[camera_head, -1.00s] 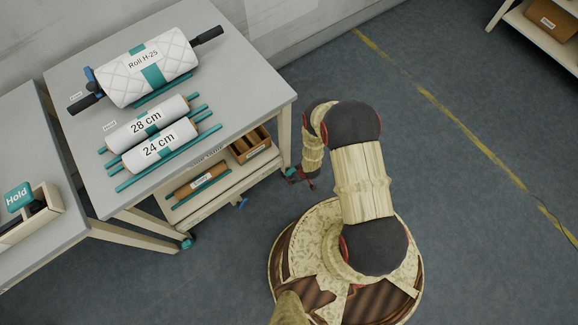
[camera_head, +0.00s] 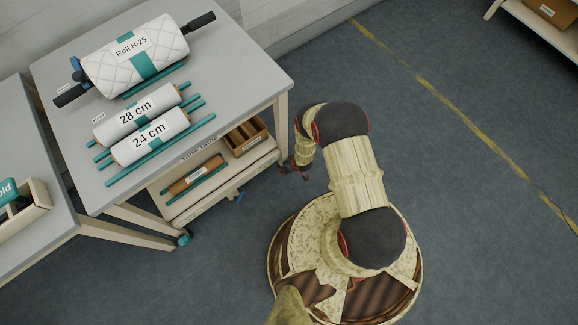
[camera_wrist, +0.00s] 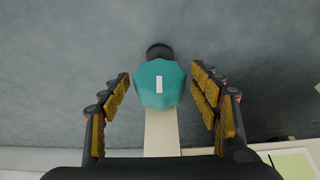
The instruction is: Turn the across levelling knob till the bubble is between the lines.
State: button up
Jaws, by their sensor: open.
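A teal faceted knob (camera_wrist: 160,84) with a white mark stands between the two rows of finger pads of my gripper (camera_wrist: 161,92) in the wrist view. The fingers are spread, with a gap on each side of the knob. A pale leg and a dark round foot adjoin it. In the head view my gripper (camera_head: 292,171) is low beside the table's right end, and the knob in its jaws cannot be made out. Another teal knob (camera_head: 183,239) shows at the foot of the front left leg. I cannot make out a bubble or its lines.
The grey table (camera_head: 235,85) carries a large quilted roll (camera_head: 115,68), a 28 cm roll (camera_head: 132,118) and a 24 cm roll (camera_head: 148,138). Its lower shelf holds a brown roll (camera_head: 190,181) and a wooden box (camera_head: 243,139). Open floor lies to the right.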

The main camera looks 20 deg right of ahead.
jog(key=shift+c, duration=0.3)
jog(key=c, duration=1.1)
jog(key=shift+w+d+y, duration=0.1)
jog(key=shift+y, duration=0.4)
jog(key=shift+d+m+g+y, duration=0.15)
jog(key=shift+m+g+y, duration=0.4)
jog(key=shift+y, duration=1.15)
jog(key=shift+f+m+g+y, duration=0.1)
jog(key=shift+m+g+y, duration=0.35)
jog(key=shift+y, duration=1.45)
jog(key=shift+w+y, duration=0.1)
jog(key=shift+y, duration=0.4)
jog(key=o, duration=1.1)
